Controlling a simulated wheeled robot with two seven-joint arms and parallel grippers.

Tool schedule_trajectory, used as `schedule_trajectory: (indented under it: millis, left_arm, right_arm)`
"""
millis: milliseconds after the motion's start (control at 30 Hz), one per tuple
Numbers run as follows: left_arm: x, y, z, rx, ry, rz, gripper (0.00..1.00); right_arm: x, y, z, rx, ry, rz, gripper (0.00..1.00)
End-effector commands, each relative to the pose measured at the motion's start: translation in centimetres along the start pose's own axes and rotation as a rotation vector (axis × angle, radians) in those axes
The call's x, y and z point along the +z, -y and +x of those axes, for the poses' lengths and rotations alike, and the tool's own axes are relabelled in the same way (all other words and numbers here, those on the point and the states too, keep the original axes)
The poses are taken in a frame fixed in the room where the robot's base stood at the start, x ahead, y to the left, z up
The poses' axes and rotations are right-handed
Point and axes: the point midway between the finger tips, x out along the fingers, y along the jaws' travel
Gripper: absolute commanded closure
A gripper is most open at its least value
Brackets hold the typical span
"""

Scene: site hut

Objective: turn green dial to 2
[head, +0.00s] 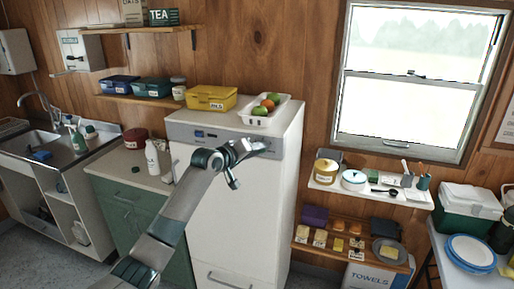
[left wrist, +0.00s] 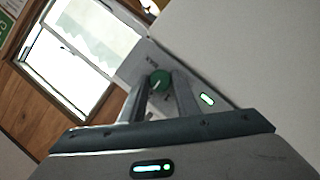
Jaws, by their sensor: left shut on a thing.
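The green dial (left wrist: 159,79) sits on the grey control panel of a tall white appliance (head: 232,205). In the left wrist view a pale pointer line shows on its face, but I cannot read which number it points to. My left gripper (head: 262,146) reaches the right part of the panel in the head view. In the left wrist view its two fingers (left wrist: 160,93) are shut on the dial, one on each side. In the head view the gripper hides the dial. My right gripper is in neither view.
A yellow box (head: 211,98) and a white tray of fruit (head: 264,108) stand on top of the appliance. A lit strip (left wrist: 207,99) shows beside the dial. A shelf (head: 369,193) with jars is to the right.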

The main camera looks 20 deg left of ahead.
Motion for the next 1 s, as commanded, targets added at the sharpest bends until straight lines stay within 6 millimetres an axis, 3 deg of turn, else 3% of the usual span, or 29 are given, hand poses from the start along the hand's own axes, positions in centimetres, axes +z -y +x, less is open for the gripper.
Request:
schedule_trajectory:
  millis: [467,500,567,1000]
  left_arm:
    - [0.39,0.20,0.09,-0.011,0.007,0.017,0.94]
    - [0.40,0.21,0.09,-0.011,0.007,0.017,0.64]
    - [0.38,0.20,0.09,-0.011,0.006,0.017,0.53]
    - [0.14,0.13,-0.28,-0.008,0.002,0.017,0.53]
  right_arm:
    - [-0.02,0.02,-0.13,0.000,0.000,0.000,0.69]
    - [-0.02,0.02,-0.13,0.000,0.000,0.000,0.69]
    - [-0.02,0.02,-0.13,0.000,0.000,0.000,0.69]
    - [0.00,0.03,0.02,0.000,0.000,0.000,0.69]
